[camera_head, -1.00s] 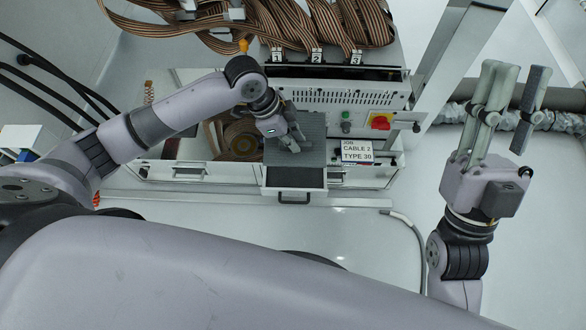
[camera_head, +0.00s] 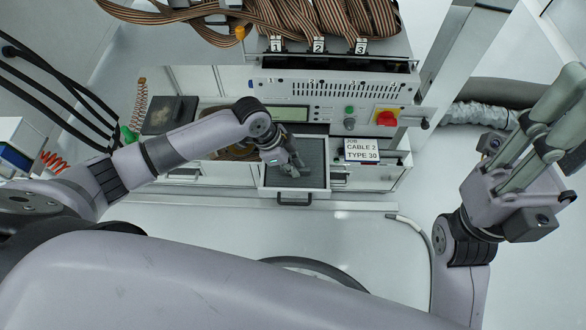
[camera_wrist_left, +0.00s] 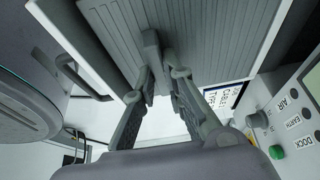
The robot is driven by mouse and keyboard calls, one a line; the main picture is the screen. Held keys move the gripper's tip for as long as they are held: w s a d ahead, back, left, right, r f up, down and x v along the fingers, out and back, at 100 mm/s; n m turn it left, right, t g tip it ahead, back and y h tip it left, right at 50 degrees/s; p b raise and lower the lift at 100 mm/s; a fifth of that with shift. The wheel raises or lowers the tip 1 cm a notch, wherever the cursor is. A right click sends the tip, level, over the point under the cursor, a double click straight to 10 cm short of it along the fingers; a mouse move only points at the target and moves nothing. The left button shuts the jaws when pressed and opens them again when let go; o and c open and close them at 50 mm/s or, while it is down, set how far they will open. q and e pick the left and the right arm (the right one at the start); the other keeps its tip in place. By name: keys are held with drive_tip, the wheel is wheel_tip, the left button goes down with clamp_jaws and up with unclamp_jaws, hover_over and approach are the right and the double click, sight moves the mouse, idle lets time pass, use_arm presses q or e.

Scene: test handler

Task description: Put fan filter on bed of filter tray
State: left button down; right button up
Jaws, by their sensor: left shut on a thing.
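The fan filter (camera_head: 313,150) is a dark grey ribbed panel. It lies within the pale rim of the filter tray (camera_head: 325,187), which is pulled out like a drawer with a handle at its front. My left gripper (camera_head: 292,165) is above the filter's front part. In the left wrist view its fingers (camera_wrist_left: 150,82) are closed at a grey tab on the ribbed filter (camera_wrist_left: 205,30), next to the pale tray rim (camera_wrist_left: 240,82). I cannot tell whether the filter is fully flat on the bed. My right gripper (camera_head: 568,120) is open and empty at the far right, partly cut off.
Behind the tray stands the test handler's panel (camera_head: 335,88) with a red knob (camera_head: 386,118). A job sign (camera_head: 362,150) is right of the tray. Ribbon cables (camera_head: 330,22) hang above.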

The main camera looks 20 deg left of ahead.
use_arm(q)
drive_tip(key=shift+f, duration=0.15)
drive_tip(key=c, duration=1.7)
unclamp_jaws()
drive_tip(key=shift+f, duration=0.1)
drive_tip(key=shift+o, duration=0.2)
